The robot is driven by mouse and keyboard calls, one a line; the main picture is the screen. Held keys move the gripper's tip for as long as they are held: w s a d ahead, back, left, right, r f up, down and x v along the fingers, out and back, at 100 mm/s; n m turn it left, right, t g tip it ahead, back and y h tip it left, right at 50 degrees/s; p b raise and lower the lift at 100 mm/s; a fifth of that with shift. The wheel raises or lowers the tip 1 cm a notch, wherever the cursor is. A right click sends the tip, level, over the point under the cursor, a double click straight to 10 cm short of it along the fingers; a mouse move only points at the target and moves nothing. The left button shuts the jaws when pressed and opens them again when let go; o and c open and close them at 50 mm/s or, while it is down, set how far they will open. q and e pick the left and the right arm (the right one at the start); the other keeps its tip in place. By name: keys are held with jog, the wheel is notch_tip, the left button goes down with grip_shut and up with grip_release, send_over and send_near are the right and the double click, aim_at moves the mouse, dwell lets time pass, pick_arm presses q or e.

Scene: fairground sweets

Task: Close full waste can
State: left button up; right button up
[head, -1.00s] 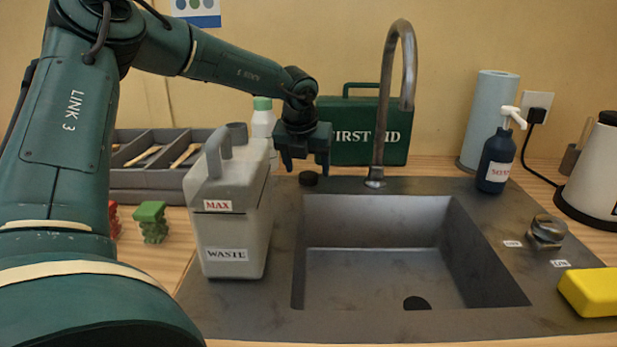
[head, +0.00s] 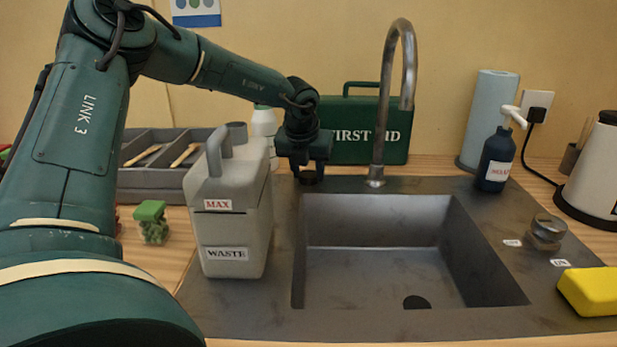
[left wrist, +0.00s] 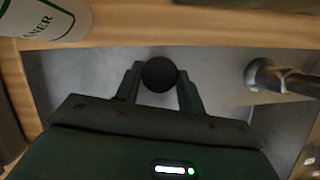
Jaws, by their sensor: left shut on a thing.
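The grey waste can (head: 234,235), with MAX and WASTE labels, stands upright at the left end of the sink unit. Its spout opening (head: 237,133) at the top shows no cap on it. A black round cap (head: 309,179) sits on the metal surface behind the sink. My left gripper (head: 308,170) points down over it, and in the left wrist view the cap (left wrist: 159,74) lies between the two fingers (left wrist: 160,80). The fingers are shut on it at the surface. My right gripper is in neither view.
The sink basin (head: 380,250) is empty, with a tall tap (head: 382,110) right of my gripper. A white bottle (head: 264,122) and green first aid box (head: 362,145) stand behind.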

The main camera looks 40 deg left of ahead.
aim_at(308, 175)
pick_arm(q)
jog(key=shift+c, duration=1.1)
notch_tip(308, 175, up, 10)
